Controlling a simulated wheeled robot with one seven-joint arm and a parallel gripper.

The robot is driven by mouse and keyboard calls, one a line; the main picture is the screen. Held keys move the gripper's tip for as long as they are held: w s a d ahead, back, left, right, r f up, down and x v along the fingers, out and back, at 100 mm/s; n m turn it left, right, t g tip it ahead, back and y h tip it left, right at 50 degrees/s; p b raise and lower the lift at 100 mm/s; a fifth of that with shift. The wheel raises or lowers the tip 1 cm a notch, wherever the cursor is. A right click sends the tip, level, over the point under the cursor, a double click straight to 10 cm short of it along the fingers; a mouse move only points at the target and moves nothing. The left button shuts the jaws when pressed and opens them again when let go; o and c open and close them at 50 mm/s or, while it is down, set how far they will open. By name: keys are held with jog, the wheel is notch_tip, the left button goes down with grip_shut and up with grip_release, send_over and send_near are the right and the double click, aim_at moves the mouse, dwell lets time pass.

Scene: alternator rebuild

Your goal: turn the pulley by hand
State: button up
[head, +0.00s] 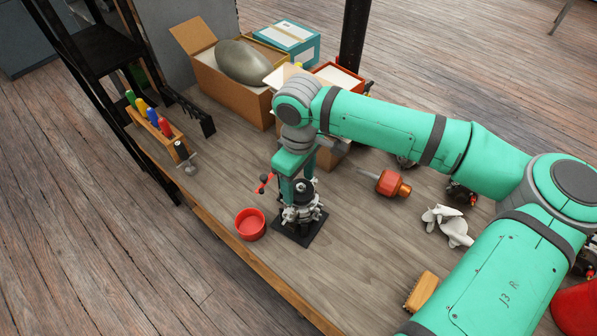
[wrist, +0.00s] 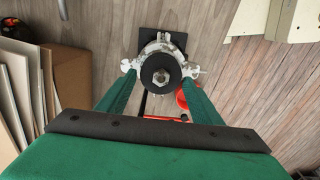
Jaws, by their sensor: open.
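The alternator (head: 301,214) stands upright on a black base plate (head: 290,238) on the workbench, with its dark round pulley (head: 304,187) on top. In the wrist view the pulley (wrist: 158,72) shows from above with a silver nut at its middle, and the grey metal housing (wrist: 159,43) shows behind it. My gripper (wrist: 161,82) is open, its two green fingers to the left and right of the pulley. In the head view my gripper (head: 296,184) is down at the top of the alternator. Whether either finger touches the pulley, I cannot tell.
A red bowl (head: 250,224) stands just left of the alternator. Screwdrivers in a wooden rack (head: 152,123) are at the left edge. Open cardboard boxes (head: 233,93) stand behind. An orange-red tool (head: 393,184), a white fan (head: 448,226) and a brush (head: 422,292) lie to the right.

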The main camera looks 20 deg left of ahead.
jog(key=shift+f, duration=0.45)
jog(key=c, duration=1.1)
jog(key=shift+o, duration=0.2)
jog(key=n, duration=0.5)
jog(key=shift+s, duration=0.1)
jog(key=n, duration=0.4)
jog(key=shift+s, duration=0.15)
jog(key=shift+r+n, duration=0.1)
jog(key=shift+n, duration=0.5)
